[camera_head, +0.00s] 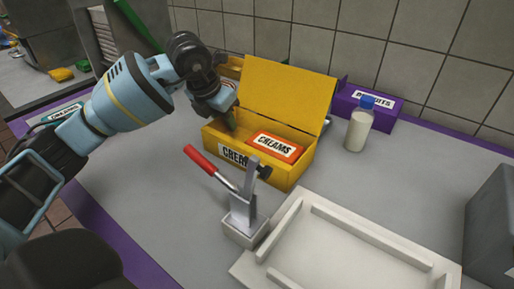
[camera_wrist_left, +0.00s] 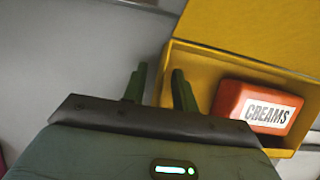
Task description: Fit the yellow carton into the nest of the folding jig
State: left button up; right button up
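The yellow carton (camera_head: 293,178) stands on the grey counter with its lid raised at the back and a CREAMS label on its front. An orange CREAMS pack (camera_head: 275,146) lies inside it; both the pack (camera_wrist_left: 255,103) and the carton (camera_wrist_left: 215,63) show in the left wrist view. The folding jig appears to be the pale board with raised rails (camera_head: 372,236), in front and to the right of the carton. My left gripper (camera_head: 231,121) is at the carton's left end. Its green fingers (camera_wrist_left: 159,72) are apart, with the carton's left edge between them. My right gripper is out of view.
A toggle clamp with a red handle (camera_head: 205,164) stands between the carton and the board. A milk bottle (camera_head: 358,130) and a purple box (camera_head: 384,109) stand behind, to the right. A grey block-like object (camera_head: 490,231) is at the right edge.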

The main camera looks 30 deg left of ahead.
pick_arm(q)
jog(key=shift+f, duration=0.25)
dwell(0.5)
grip_shut()
